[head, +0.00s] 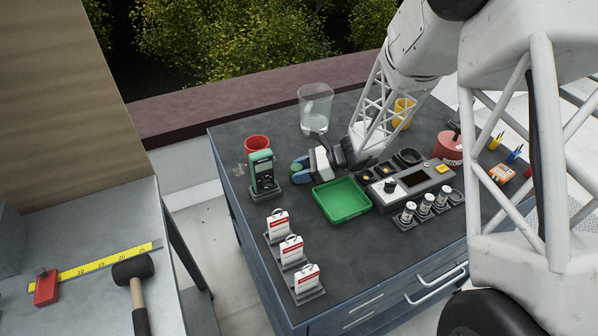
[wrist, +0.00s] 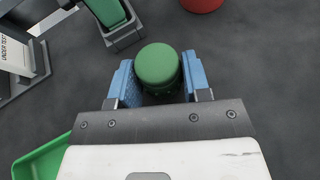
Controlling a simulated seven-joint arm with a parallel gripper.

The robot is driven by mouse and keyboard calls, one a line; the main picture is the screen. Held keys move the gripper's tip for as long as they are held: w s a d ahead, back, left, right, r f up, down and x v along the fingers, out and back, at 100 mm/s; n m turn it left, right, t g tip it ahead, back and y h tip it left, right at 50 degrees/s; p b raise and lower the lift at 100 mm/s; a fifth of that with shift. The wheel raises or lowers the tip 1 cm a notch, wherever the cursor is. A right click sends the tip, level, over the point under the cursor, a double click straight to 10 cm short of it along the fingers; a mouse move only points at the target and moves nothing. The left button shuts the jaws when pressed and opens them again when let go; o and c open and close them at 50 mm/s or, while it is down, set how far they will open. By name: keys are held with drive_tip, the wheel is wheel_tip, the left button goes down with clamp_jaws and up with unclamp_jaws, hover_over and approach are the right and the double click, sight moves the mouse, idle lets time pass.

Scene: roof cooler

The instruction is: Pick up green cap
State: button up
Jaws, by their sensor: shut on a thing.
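The green cap (wrist: 157,64) is a round, smooth-topped piece between the two blue finger pads of my gripper (wrist: 158,82) in the wrist view. My gripper is shut on it, with one pad against each side. In the head view my gripper (head: 299,171) is low over the dark cabinet top, between the green handheld meter and the green tray. The cap shows there only as a small bit of green (head: 296,167), partly hidden by the fingers. I cannot tell whether the cap touches the surface.
The green meter (head: 262,171) stands in a holder close left, with a red cup (head: 257,144) behind it. The green tray (head: 341,200) lies close right. A clear beaker (head: 316,104) stands behind. White-and-red tags (head: 291,249) stand in front. A grey control box (head: 412,184) is further right.

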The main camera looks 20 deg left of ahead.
sight(301, 169)
drive_tip(key=shift+r, duration=0.2)
drive_tip(key=shift+r, duration=0.9)
drive_tip(key=shift+s+d+r, duration=0.25)
drive_tip(key=shift+s+r, duration=0.1)
drive_tip(key=shift+r, duration=0.35)
drive_tip(key=s+d, duration=0.3)
drive_tip(key=s, duration=0.1)
drive_tip(key=s+d+r, duration=0.1)
drive_tip(key=s+d, duration=0.1)
drive_tip(key=s, duration=0.2)
drive_tip(key=s+d, duration=0.3)
drive_tip(key=s, duration=0.1)
drive_tip(key=shift+s+d+r, duration=0.2)
drive_tip(key=shift+s+d, duration=0.05)
drive_tip(key=shift+d, duration=0.05)
